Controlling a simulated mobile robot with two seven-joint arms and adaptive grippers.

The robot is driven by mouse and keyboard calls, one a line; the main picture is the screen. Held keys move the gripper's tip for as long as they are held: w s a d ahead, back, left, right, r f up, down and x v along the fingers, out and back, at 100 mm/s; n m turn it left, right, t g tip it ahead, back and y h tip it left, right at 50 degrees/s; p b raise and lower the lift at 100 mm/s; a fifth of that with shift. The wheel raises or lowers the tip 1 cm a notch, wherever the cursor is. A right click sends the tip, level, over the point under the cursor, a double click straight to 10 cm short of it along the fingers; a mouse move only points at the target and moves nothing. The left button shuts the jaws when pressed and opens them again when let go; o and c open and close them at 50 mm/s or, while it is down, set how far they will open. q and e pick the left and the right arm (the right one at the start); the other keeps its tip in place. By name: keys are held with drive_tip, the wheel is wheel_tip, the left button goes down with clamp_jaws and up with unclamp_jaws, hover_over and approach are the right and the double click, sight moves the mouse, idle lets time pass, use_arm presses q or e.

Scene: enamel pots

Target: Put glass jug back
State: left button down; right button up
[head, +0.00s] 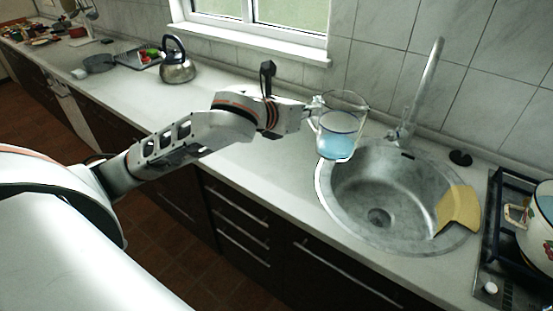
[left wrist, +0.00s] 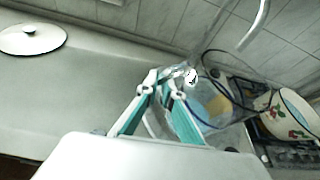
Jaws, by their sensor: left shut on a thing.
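A clear glass jug (head: 338,122) with bluish content in its lower part is held up by the left edge of the sink. It looks roughly upright. My left gripper (head: 308,112) is at the jug's left side, at its handle, and is shut on it. In the left wrist view the gripper's fingers (left wrist: 165,84) come together at the handle, and the see-through jug (left wrist: 208,98) is just beyond them. Whether the jug's base touches anything is hard to tell. My right gripper is in neither view.
A round metal sink (head: 400,232) lies below and right of the jug, with a tap (head: 424,85) behind and a yellow cloth (head: 459,208) on its rim. A stove with a white pot (head: 541,232) is at right.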

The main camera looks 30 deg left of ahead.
use_arm(q)
drive_tip(key=w+a+r+b, duration=0.1)
drive_tip(key=w+a, duration=0.3)
drive_tip(key=a, duration=0.7)
drive_tip(key=w+a+r, duration=0.1)
drive_tip(key=w+a, duration=0.3)
drive_tip(key=a, duration=0.6)
drive_tip(key=f+b, duration=0.1)
drive_tip(key=f, duration=0.5)
drive_tip(key=f+b, duration=0.1)
drive_tip(key=f, duration=0.6)
drive_tip(key=f+b, duration=0.1)
drive_tip(key=f, duration=0.6)
drive_tip(key=shift+w+a+f, duration=0.1)
drive_tip(key=shift+w, duration=0.15)
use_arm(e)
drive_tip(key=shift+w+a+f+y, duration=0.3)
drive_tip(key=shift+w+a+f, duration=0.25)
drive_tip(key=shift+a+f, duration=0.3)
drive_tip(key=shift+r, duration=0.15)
use_arm(q)
drive_tip(key=c, duration=2.6)
unclamp_jaws()
drive_tip(key=shift+f, duration=0.3)
drive_tip(key=o, duration=0.4)
